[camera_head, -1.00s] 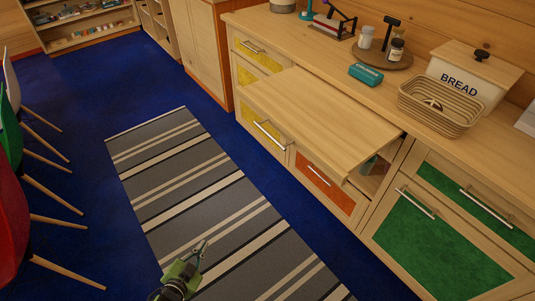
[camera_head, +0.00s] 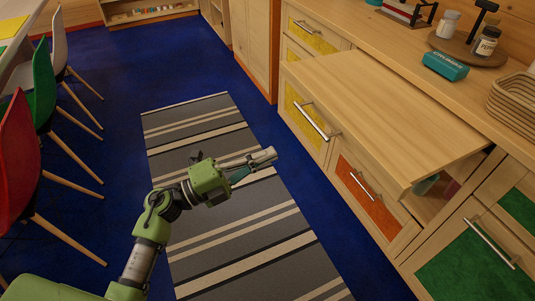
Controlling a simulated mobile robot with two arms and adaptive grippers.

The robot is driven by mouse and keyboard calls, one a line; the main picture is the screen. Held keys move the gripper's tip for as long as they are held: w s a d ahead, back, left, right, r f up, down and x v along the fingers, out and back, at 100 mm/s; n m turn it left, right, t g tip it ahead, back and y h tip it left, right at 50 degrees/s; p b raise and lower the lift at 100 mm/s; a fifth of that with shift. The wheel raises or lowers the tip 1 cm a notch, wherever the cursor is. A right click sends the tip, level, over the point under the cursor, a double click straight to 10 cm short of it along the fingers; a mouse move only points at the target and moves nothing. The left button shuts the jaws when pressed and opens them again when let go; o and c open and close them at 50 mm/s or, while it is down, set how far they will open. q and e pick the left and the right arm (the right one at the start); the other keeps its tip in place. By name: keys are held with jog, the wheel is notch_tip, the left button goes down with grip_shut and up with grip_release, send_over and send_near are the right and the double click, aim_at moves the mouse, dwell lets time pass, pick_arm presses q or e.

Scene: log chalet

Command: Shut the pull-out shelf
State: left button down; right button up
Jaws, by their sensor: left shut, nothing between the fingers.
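The pull-out shelf (camera_head: 395,105) is a plain wooden board sticking out from the cabinet, under the countertop and above the orange drawer (camera_head: 367,195). Its front edge faces left, towards my arm. My left gripper (camera_head: 268,155) is shut and empty, over the striped rug, to the left of the shelf and apart from it. Its fingers point right, towards the cabinet. My right gripper does not show.
A teal box (camera_head: 445,66), jars on a round wooden tray (camera_head: 468,50) and a woven basket (camera_head: 515,105) stand on the countertop. Chairs, red (camera_head: 17,160) and green (camera_head: 43,92) among them, line the left. The striped rug (camera_head: 230,215) and blue floor between are clear.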

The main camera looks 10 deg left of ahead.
aim_at(318, 131)
pick_arm(q)
jog(key=x, duration=1)
jog(key=shift+a, duration=0.1)
jog(key=shift+w+d, duration=0.4)
jog(key=shift+d, duration=0.05)
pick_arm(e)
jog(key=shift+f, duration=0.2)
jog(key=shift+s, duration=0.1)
pick_arm(q)
jog(key=shift+d+r, duration=0.1)
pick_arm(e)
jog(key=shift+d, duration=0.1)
